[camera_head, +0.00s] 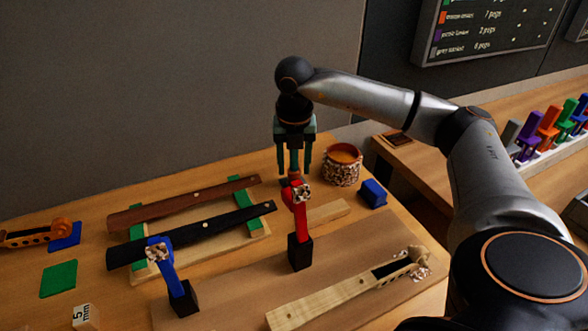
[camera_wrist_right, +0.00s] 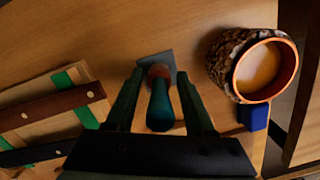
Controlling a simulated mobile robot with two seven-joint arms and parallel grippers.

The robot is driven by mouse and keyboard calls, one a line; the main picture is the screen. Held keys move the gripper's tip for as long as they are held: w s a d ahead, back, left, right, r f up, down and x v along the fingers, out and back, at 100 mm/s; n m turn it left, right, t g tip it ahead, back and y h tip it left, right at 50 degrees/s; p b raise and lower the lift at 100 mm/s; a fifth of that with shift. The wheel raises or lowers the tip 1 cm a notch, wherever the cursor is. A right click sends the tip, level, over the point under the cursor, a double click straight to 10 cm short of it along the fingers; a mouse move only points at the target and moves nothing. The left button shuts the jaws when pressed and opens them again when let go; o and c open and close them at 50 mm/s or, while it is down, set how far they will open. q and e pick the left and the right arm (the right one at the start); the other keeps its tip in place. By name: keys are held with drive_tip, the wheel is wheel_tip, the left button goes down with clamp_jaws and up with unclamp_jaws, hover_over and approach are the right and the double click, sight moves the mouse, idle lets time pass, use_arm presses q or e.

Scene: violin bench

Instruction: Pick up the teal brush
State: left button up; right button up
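The teal brush (camera_wrist_right: 161,108) stands roughly upright, its rounded teal handle toward the wrist camera. A reddish-brown part and a dark grey flat piece show at its far end. My right gripper (camera_head: 294,170) points down over the brush with its fingers open. In the right wrist view the two fingers (camera_wrist_right: 160,112) are on either side of the handle, with a gap on each side. In the head view the handle (camera_head: 295,160) shows between the fingers; its lower end is hidden behind the red tool. My left gripper is not in view.
A red tool (camera_head: 302,215) in a black block stands just in front of the brush. A speckled cup (camera_head: 342,168) and a blue block (camera_head: 373,194) are to its right. Two dark strips (camera_head: 190,237) lie on a green-ended rack to the left. A blue tool (camera_head: 168,270) stands front left.

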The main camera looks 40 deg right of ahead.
clamp_jaws()
idle(0.4)
wheel_tip(320, 180, up, 10)
drive_tip(key=shift+r+p, duration=0.1)
drive_tip(key=shift+p, duration=0.4)
